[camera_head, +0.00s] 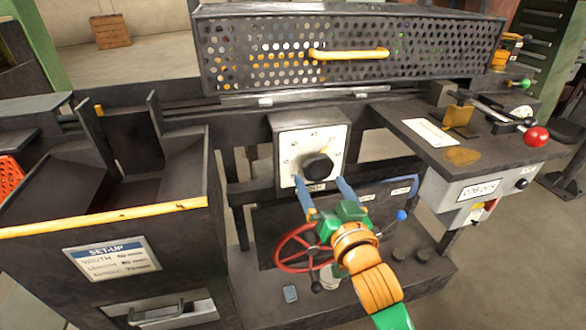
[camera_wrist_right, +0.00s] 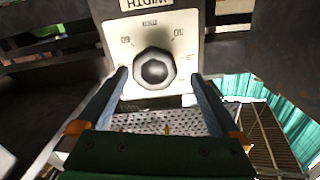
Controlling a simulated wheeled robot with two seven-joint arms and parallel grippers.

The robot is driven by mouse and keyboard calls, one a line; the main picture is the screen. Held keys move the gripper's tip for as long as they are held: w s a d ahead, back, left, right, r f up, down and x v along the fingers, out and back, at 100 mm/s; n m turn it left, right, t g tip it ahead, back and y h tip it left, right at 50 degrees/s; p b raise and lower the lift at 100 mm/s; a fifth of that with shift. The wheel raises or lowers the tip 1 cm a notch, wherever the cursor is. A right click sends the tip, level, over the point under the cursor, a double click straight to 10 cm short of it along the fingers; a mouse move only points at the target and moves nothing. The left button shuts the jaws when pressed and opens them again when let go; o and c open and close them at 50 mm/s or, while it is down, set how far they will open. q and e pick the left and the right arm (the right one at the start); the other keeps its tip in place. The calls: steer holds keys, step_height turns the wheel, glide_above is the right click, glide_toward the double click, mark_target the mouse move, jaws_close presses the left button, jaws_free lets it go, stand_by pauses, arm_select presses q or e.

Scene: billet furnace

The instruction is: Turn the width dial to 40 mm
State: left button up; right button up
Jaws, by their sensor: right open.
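The width dial is a black faceted knob (camera_head: 317,167) on a white square plate (camera_head: 312,140) with numbers around it, too small to read surely. A small yellow mark shows at the knob's upper right in the head view. My right gripper (camera_head: 321,182) is open and empty, its two blue fingers pointing at the knob. In the right wrist view the knob (camera_wrist_right: 154,67) lies between and just beyond the fingertips (camera_wrist_right: 160,76), with a gap on both sides. The plate looks upside down there, with the WIDTH label at top. My left gripper is not in view.
A set-up card (camera_head: 112,257) on the left bin lists a width that looks like 40. A red handwheel (camera_head: 303,247) is below the dial, close to my right gripper. A perforated guard (camera_head: 345,50) with a yellow handle is above. A red-knobbed lever (camera_head: 536,136) is at right.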

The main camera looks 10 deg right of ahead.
mark_target(319, 171)
steer(key=shift+w+d+r, duration=0.1)
steer(key=shift+w+d, duration=0.15)
steer(key=shift+w, duration=0.3)
steer(key=shift+w+d+r, duration=0.1)
steer(key=shift+w+d, duration=0.15)
steer(key=shift+w, duration=0.25)
steer(key=shift+w+a+f, duration=0.1)
steer(key=shift+w, duration=1.1)
steer(key=shift+w+a, duration=0.1)
steer(key=shift+w, duration=0.4)
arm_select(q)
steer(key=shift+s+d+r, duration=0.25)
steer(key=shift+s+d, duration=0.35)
arm_select(e)
steer(key=shift+s, duration=0.1)
